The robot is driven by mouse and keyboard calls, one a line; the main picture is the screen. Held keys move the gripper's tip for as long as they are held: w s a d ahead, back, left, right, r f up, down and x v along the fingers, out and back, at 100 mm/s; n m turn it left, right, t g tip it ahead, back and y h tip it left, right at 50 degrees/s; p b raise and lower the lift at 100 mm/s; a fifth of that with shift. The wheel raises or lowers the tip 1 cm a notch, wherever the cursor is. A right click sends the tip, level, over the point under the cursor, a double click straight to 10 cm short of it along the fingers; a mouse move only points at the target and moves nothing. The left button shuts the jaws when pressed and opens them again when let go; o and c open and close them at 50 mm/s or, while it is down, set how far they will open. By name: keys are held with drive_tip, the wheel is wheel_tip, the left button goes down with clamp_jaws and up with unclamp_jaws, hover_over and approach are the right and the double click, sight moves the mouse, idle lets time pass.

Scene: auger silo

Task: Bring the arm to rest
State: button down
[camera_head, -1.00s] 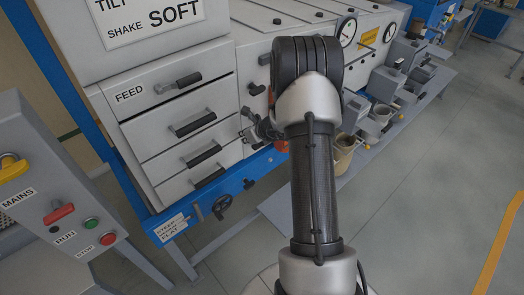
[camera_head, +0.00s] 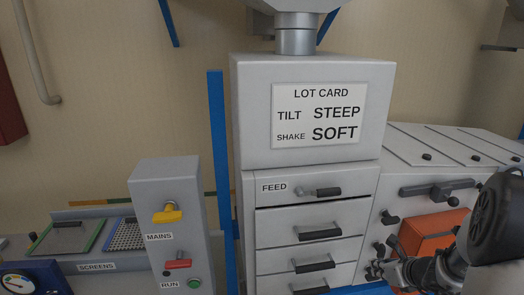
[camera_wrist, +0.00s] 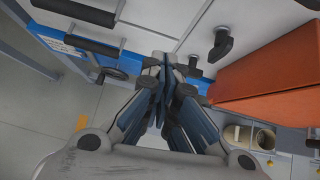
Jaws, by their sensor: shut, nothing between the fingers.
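My gripper (camera_wrist: 166,68) is shut and empty in the wrist view, its fingers together in front of the grey machine's face. In the head view my gripper (camera_head: 392,270) shows only partly at the lower right, by the machine's front. My arm there is cut off by the right edge. The gripper appears close to the machine's lower front; I cannot tell whether it touches anything. An orange panel (camera_head: 428,234) is beside it, and it also shows at the right of the wrist view (camera_wrist: 270,80).
The grey machine has a lot card (camera_head: 320,115) reading tilt STEEP, shake SOFT, above several drawers (camera_head: 310,222). A control post (camera_head: 168,222) stands left, with a yellow mains handle (camera_head: 167,214). Open floor (camera_wrist: 45,115) lies left.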

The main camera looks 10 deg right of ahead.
drive_tip(key=s+a+r+n+y+b, duration=0.1)
drive_tip(key=a+r+n+b, duration=0.1)
drive_tip(key=a+r+n, duration=0.45)
drive_tip(key=a+r+n+y+b, duration=0.15)
drive_tip(key=a+n, duration=0.25)
drive_tip(key=a, duration=0.5)
drive_tip(key=s+a+r+n+g+y+b, duration=0.1)
drive_tip(key=s+a+r+n+g+b, duration=0.15)
drive_tip(key=s+a+n, duration=0.8)
drive_tip(key=s+f+n+g+h+b, duration=0.1)
drive_tip(key=s+n+h+b, duration=0.1)
drive_tip(key=s+n, duration=0.4)
drive_tip(key=s+f+n+g+h+b, duration=0.1)
drive_tip(key=s+f+n+h+b, duration=0.1)
drive_tip(key=s+n, duration=0.5)
drive_tip(key=s, duration=0.2)
drive_tip(key=shift+s+a+f+b, duration=0.15)
drive_tip(key=shift+s+f+b, duration=0.15)
drive_tip(key=shift+s+b, duration=0.1)
